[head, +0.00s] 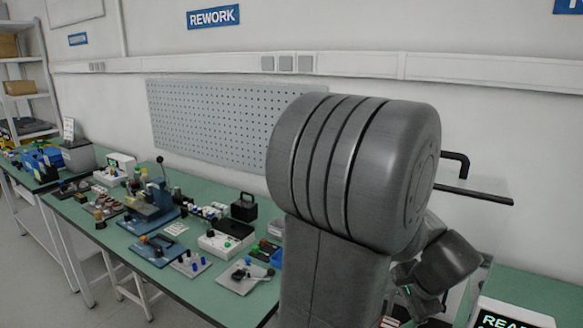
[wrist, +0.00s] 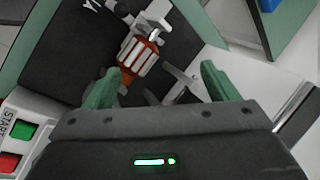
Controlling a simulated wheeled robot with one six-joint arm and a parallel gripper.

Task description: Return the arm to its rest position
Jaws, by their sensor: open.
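My gripper (wrist: 160,72) shows in the wrist view with its two green fingers spread wide apart. A part with orange-copper windings and pale bars (wrist: 138,52) lies on a dark surface (wrist: 75,45) beyond the fingertips, nearer the left finger. I see no contact between the fingers and this part. In the head view my grey arm (head: 350,170) rises in the right foreground and bends down to the right. Its far end hangs low behind the upper link, and the fingers there are too hidden to make out.
A box with green START and red buttons (wrist: 22,135) is left of my gripper. A READY display (head: 512,318) stands at lower right. The green workbench (head: 190,290) at left holds a blue lever press (head: 150,205) and several small fixtures. A pegboard (head: 215,120) hangs behind.

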